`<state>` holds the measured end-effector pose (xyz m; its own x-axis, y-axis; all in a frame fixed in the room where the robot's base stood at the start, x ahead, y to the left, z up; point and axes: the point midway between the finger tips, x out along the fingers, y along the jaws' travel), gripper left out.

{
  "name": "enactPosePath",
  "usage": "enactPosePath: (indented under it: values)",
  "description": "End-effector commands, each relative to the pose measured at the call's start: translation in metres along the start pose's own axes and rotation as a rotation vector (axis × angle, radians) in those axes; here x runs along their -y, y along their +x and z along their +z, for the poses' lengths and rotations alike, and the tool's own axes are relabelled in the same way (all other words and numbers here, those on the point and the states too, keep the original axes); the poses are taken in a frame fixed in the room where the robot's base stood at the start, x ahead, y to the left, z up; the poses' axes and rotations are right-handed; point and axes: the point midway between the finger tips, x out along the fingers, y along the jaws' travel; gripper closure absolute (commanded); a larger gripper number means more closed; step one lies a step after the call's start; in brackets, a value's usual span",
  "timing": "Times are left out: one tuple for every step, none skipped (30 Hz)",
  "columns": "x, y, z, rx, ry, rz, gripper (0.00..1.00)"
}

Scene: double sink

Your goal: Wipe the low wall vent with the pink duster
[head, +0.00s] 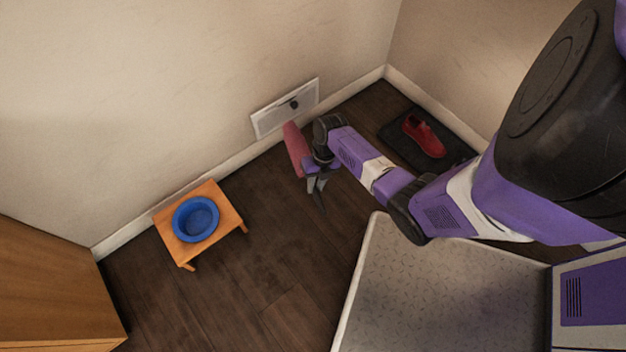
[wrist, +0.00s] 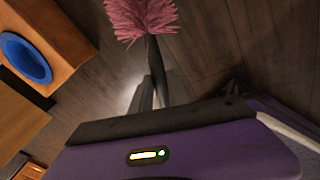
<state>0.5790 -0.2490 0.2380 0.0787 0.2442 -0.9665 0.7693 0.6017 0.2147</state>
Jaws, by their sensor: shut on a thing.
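The low wall vent (head: 271,118) is a pale rectangular plate on the wall just above the baseboard, with a dark spot (head: 294,104) toward its right end. The pink duster (head: 295,146) has a fluffy head close in front of the vent's lower edge; I cannot tell whether they touch. My gripper (head: 316,178) is shut on the duster's dark handle. In the wrist view the pink head (wrist: 142,16) is at the top and the handle (wrist: 156,70) runs down to the gripper (wrist: 153,95). The vent does not show in the wrist view.
A blue bowl (head: 195,219) sits on a small orange wooden stand (head: 233,222) by the wall at left. A red shoe (head: 424,136) lies on a dark mat (head: 396,142) in the corner. A wooden cabinet (head: 50,290) stands lower left. The dark floor between is clear.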

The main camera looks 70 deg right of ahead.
Motion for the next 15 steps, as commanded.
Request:
enactPosePath:
  values:
    - [0.000,0.000,0.000,0.000,0.000,0.000,1.00]
    - [0.000,0.001,0.000,0.000,0.000,0.000,1.00]
    - [0.000,0.001,0.000,0.000,0.000,0.000,1.00]
    - [0.000,0.001,0.000,0.000,0.000,0.000,1.00]
    - [0.000,0.001,0.000,0.000,0.000,0.000,1.00]
    - [0.000,0.000,0.000,0.000,0.000,0.000,1.00]
    - [0.000,0.000,0.000,0.000,0.000,0.000,1.00]
    - [0.000,-0.001,-0.001,0.000,0.000,0.000,1.00]
    - [0.000,-0.002,-0.002,0.000,-0.001,0.000,1.00]
    - [0.000,-0.003,-0.003,0.000,-0.001,0.000,1.00]
    - [0.001,-0.004,-0.004,0.001,0.000,0.001,1.00]
    - [0.001,-0.004,-0.006,0.000,-0.001,0.000,1.00]
    - [0.002,-0.005,-0.008,0.001,-0.001,0.000,1.00]
    - [0.003,-0.005,-0.009,0.002,-0.001,0.000,1.00]
    - [0.003,-0.004,-0.012,0.000,-0.002,0.000,1.00]
